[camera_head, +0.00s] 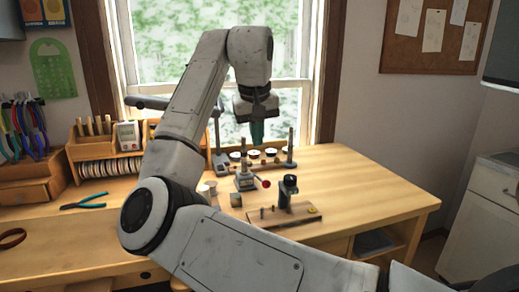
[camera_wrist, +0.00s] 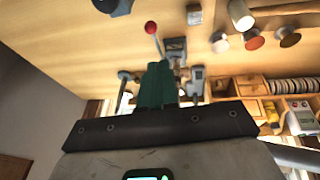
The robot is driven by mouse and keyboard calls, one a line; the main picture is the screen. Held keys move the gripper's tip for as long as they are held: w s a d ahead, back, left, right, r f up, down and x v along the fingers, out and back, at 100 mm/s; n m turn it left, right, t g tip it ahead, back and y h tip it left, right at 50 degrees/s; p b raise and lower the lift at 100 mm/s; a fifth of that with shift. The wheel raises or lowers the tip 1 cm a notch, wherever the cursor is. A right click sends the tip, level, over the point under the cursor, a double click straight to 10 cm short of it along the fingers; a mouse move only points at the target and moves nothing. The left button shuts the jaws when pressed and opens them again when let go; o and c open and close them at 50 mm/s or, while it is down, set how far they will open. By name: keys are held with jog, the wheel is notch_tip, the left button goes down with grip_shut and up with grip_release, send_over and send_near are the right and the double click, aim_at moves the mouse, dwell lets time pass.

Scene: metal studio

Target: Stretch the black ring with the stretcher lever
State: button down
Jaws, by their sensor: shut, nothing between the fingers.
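The stretcher (camera_head: 244,180) stands on the workbench, a small grey metal device. Its lever ends in a red knob (camera_head: 266,184), pointing right; the knob also shows at the top of the wrist view (camera_wrist: 151,27). My gripper (camera_head: 257,134) points down above the back of the bench, above the stretcher and apart from it. Its green fingers are together and empty; in the wrist view they (camera_wrist: 157,82) cover part of the device behind them. I cannot make out the black ring in either view.
A wooden board (camera_head: 311,213) with a black upright fixture (camera_head: 288,186) stands at the front right. A rack with posts and round dishes (camera_head: 271,153) is behind the stretcher. Blue pliers (camera_head: 84,203) lie left. The bench's right part (camera_head: 380,190) is clear.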

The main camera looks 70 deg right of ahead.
send_over(264, 184)
notch_tip(264, 184, down, 10)
jog(key=shift+a+f+b, duration=0.15)
jog(key=shift+f+b, duration=0.25)
jog(key=shift+f, duration=0.5)
jog(key=shift+f, duration=0.35)
jog(key=shift+s+a+f+h+b, duration=0.15)
jog(key=shift+f+h+b, duration=0.2)
jog(key=shift+h+b, duration=0.1)
jog(key=shift+s+a+f+t, duration=0.1)
jog(key=shift+a+f+t, duration=0.1)
jog(key=shift+t, duration=0.2)
